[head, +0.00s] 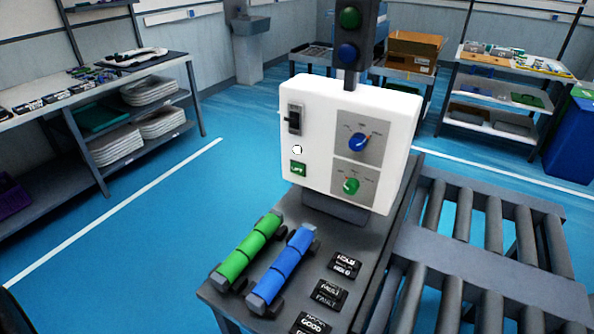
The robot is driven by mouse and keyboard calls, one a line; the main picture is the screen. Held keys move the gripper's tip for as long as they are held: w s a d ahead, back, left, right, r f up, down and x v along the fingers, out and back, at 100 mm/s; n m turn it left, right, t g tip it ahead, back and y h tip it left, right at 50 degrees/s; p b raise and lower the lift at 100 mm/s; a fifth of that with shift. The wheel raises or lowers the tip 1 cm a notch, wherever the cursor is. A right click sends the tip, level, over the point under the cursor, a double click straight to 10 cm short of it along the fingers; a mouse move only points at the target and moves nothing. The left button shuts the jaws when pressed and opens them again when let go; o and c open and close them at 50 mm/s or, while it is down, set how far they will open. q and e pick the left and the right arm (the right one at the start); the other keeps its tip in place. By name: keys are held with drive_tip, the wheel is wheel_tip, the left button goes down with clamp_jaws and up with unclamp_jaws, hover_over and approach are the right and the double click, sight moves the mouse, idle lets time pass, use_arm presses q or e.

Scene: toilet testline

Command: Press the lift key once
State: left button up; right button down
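A white control box (320,105) stands at the back of a dark stand in the middle of the head view. On the left part of its front is a green label or key reading "LIFT" (298,168). A small white round button (297,149) sits just above it. A black switch (295,120) is higher up. A blue knob (358,141) and a green knob (351,186) are on grey plates to the right. Nothing covers the box front. Neither of my grippers is in view.
A green roller (249,249) and a blue roller (283,265) lie on the stand top (330,238), beside several black labelled blocks (345,265). A roller conveyor (470,270) is at right. A signal post (350,55) rises behind the box. The blue floor at left is clear.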

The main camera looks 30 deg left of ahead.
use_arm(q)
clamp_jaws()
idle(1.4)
